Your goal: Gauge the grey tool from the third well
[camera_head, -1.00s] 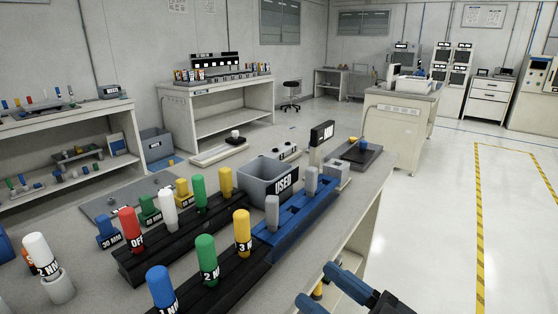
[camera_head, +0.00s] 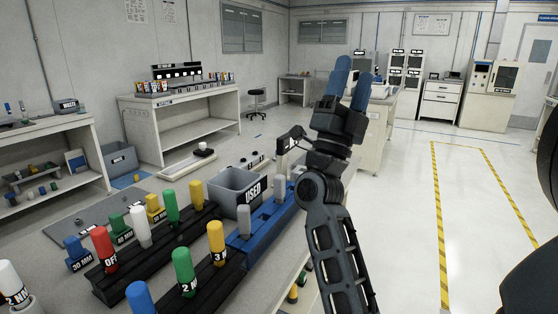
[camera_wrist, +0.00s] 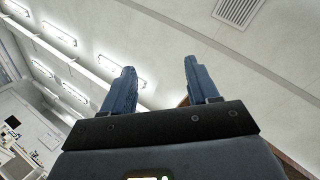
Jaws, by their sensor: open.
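A blue rack (camera_head: 262,222) with wells stands at the right side of the near bench. One grey tool (camera_head: 245,222) stands upright in its near part, and another grey tool (camera_head: 279,188) stands farther back. I cannot tell which well is the third. A gauge with a dark display head (camera_head: 288,140) stands behind the rack, partly hidden by my arm. My gripper (camera_head: 353,65) is raised to the right of the rack, fingers up, open and empty. In the wrist view, its two blue fingers (camera_wrist: 159,78) are apart against the ceiling.
The floor (camera_head: 405,215) right of the bench is clear.

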